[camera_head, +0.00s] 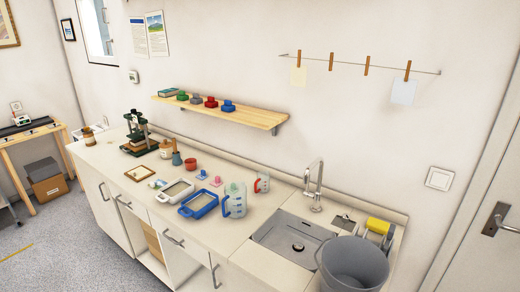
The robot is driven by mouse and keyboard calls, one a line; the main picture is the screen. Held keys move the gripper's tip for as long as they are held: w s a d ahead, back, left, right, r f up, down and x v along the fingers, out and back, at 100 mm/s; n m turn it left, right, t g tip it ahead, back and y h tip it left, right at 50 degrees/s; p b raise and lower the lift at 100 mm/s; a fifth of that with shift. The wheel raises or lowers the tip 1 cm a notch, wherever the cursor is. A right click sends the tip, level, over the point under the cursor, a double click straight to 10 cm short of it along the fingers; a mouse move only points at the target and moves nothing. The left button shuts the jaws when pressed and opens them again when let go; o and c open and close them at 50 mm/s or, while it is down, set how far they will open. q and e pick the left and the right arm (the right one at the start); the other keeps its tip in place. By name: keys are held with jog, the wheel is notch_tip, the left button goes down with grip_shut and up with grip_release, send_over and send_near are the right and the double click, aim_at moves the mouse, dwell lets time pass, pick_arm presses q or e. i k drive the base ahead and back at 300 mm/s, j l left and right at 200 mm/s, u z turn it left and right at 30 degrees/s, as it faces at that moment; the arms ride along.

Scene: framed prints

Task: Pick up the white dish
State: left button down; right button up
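On the long pale counter (233,225) lies a white-rimmed shallow tray (163,198) with a beige inside. It is the most dish-like white thing in view, but I cannot tell for certain that it is the white dish. A smaller whitish item (157,184), too small to make out, lies just left of it. A blue-rimmed tray (214,208) lies to its right. Neither of my grippers is in view.
Right of the trays stand measuring jugs (236,201), then a sink (290,240) with a tap (315,185) and a grey bucket (352,264). A dark green press (138,133) stands at the far left. A wooden shelf (245,116) hangs above.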

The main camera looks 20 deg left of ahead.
aim_at(179, 190)
jog(key=u, duration=1.25)
